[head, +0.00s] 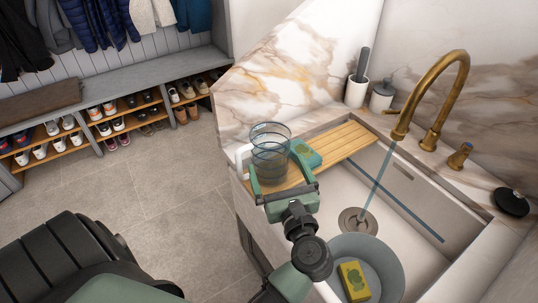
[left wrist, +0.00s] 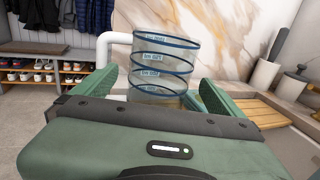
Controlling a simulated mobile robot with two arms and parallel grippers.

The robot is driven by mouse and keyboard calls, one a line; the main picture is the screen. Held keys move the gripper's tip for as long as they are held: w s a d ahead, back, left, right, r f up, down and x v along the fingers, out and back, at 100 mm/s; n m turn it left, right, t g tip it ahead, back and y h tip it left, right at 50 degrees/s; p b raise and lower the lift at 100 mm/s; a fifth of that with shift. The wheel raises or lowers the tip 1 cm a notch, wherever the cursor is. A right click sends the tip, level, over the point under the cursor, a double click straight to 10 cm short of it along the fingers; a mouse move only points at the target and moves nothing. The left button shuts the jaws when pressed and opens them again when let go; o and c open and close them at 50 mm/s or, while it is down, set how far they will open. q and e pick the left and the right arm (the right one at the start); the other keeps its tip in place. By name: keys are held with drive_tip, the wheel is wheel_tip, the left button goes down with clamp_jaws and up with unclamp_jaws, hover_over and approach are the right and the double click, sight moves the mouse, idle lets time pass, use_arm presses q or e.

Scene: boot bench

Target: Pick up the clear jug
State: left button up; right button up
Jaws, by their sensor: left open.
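The clear jug (head: 270,150) has blue rings and a white handle on its left side. It stands upright at the left end of the wooden slatted board over the sink. My left gripper (head: 285,178) is open, with its green fingers reaching toward the jug. In the left wrist view the jug (left wrist: 165,65) rises between the two spread fingers (left wrist: 155,92), and its lower part is hidden behind the gripper body. I cannot tell whether the fingers touch it. My right gripper is not in view.
The wooden board (head: 345,142) spans the sink, with a green-and-teal sponge (head: 306,153) right beside the jug. A brass tap (head: 440,90) runs water into the sink. A grey bowl (head: 385,262) holds a yellow sponge (head: 354,281). A brush holder (head: 357,90) stands behind.

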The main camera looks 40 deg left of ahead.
sight(275, 160)
use_arm(q)
drive_tip(key=x, duration=0.2)
drive_tip(key=p+x, duration=0.1)
drive_tip(key=shift+w+a+r, duration=0.1)
drive_tip(key=shift+r, duration=0.2)
drive_tip(key=p+x, duration=0.1)
drive_tip(key=x, duration=0.2)
drive_tip(key=shift+w+f, duration=0.1)
drive_tip(key=shift+w, duration=0.1)
drive_tip(key=shift+a, duration=0.2)
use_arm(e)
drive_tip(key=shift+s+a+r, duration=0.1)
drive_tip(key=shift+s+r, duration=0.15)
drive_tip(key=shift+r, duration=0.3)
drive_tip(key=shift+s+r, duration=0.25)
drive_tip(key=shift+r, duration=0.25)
use_arm(q)
drive_tip(key=c, duration=1.3)
wheel_tip(275, 160, up, 20)
drive_tip(key=p, duration=1.5)
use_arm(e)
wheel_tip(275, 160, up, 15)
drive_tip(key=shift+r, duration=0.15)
